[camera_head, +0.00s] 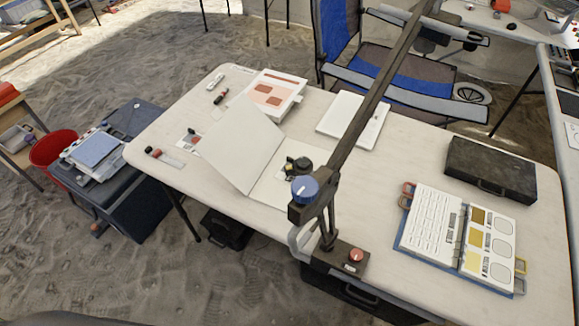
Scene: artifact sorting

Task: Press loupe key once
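A dark jointed stand arm (375,100) is clamped at the table's front edge and rises to the upper right. A blue round knob (305,188) with a white mark sits at its joint. A red round button (356,255) sits on the dark box (338,258) at the stand's foot, with a small pale label in front of it. I cannot tell from the picture which of these is the loupe key. Neither of my grippers is in view.
A blue folding chair (385,70) stands behind.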

